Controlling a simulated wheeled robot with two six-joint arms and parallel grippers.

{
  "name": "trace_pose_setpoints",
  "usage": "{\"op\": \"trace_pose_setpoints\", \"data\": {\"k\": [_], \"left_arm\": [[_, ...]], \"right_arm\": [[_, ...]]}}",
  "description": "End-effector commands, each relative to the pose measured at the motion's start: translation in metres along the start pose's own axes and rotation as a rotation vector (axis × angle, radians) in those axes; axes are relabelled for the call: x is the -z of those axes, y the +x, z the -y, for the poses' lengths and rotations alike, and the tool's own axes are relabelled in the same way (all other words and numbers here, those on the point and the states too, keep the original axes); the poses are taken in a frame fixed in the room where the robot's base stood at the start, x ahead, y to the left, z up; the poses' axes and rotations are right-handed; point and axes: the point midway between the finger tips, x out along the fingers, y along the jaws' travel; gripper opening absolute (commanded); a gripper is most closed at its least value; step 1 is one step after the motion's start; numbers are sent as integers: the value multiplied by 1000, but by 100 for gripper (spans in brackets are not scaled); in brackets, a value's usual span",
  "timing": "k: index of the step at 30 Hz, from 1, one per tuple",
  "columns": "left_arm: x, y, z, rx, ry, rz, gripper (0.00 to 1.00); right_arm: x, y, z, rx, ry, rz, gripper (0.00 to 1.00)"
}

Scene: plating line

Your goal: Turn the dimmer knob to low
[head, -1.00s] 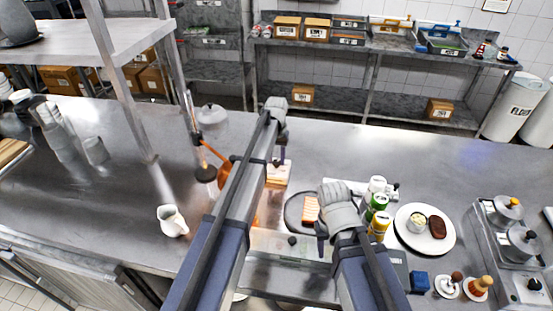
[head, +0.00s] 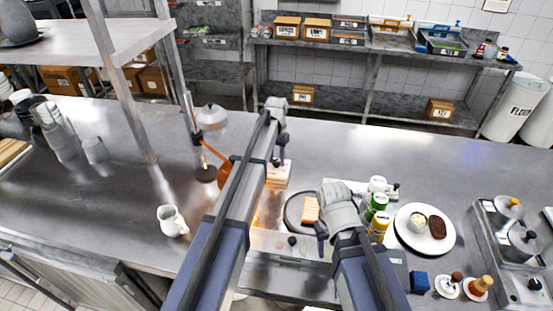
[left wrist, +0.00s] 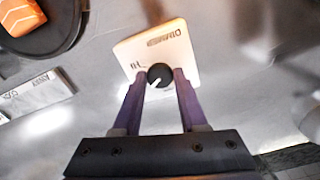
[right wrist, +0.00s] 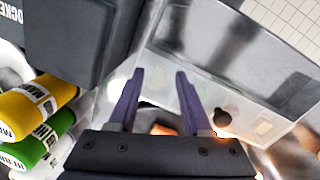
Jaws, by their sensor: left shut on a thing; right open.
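The dimmer is a pale block (head: 277,180) on the steel counter, partly hidden by my left arm in the head view. In the left wrist view its cream plate (left wrist: 133,50) carries dark lettering, partly unreadable. The round black dimmer knob (left wrist: 160,75) sits at the plate's edge, its white mark pointing down and left in that view. My left gripper (left wrist: 160,83) is shut on the knob, one purple finger on each side. My right gripper (right wrist: 158,75) is open and empty above the front of the counter, beside the spice cans.
A dark round pan (head: 292,207) holding an orange piece lies right of the dimmer. Green and yellow cans (head: 379,222) and a white plate (head: 408,240) stand further right.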

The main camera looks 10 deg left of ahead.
Motion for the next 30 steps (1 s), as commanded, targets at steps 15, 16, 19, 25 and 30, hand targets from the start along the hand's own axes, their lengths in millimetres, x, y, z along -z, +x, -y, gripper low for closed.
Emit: {"op": "trace_pose_setpoints", "data": {"k": [15,16,19,25,30], "left_arm": [[0,0,0,0,-1,0,72],[0,0,0,0,-1,0,72],[0,-2,0,0,-1,0,72],[0,-14,0,0,-1,0,72],[0,-34,0,0,-1,0,72]], "right_arm": [[0,0,0,0,0,0,50],[0,0,0,0,0,0,50],[0,-2,0,0,0,0,50],[-1,-13,-1,0,0,0,50],[-2,-33,-3,0,-1,0,50]]}}
